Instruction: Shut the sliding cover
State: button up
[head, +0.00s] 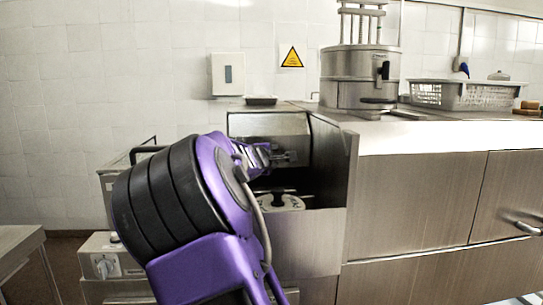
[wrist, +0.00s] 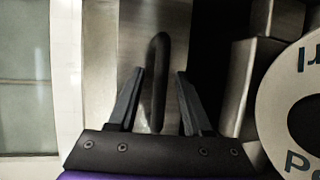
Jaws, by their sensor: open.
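The sliding cover (head: 268,126) is a curved steel hood over a recess in the steel machine, left of the counter. The recess below it is open. In the wrist view the steel panel (wrist: 187,25) has a dark upright bar handle (wrist: 157,50). My gripper (wrist: 160,73) is open, with one finger on each side of the handle. The fingers do not look closed on it; depth is hard to judge. In the head view my gripper (head: 284,158) is at the cover's lower front, partly hidden by my purple arm.
A white disc with dark lettering (wrist: 291,108) is close to the right of my gripper; it sits in the recess (head: 277,203). A steel pot (head: 352,78) and a perforated basket (head: 463,97) stand on the counter. A table (head: 20,240) is at the left.

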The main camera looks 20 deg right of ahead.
jog(key=shift+w+d, duration=0.1)
jog(key=shift+w, duration=0.05)
grip_shut()
dwell(1.4)
